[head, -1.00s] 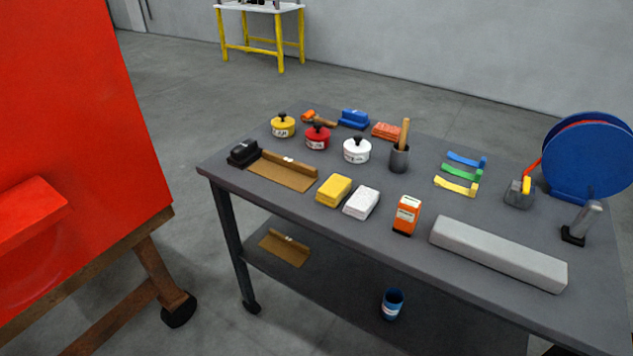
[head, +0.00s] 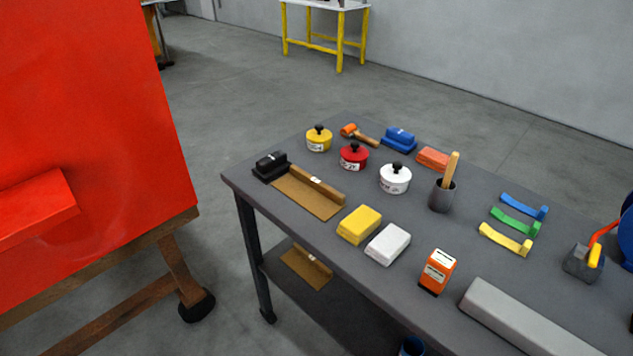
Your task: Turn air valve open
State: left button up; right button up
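What looks like the air valve is a grey block (head: 578,264) with a yellow lever (head: 595,254), on the right side of the dark table. The lever stands up at a slant. A red-orange hose (head: 603,232) runs from the block toward a blue reel (head: 627,232), which is cut off by the right picture edge. Whether the valve is open or closed cannot be told. Neither of my grippers is in view.
The dark table (head: 400,285) carries several tools, pots, blocks and strips. A long grey bar (head: 525,318) lies along its front edge. A big red panel (head: 90,120) on a wooden stand (head: 110,295) fills the left. Grey floor (head: 225,130) is open behind.

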aim_at(593, 253)
jog(key=z, duration=1.3)
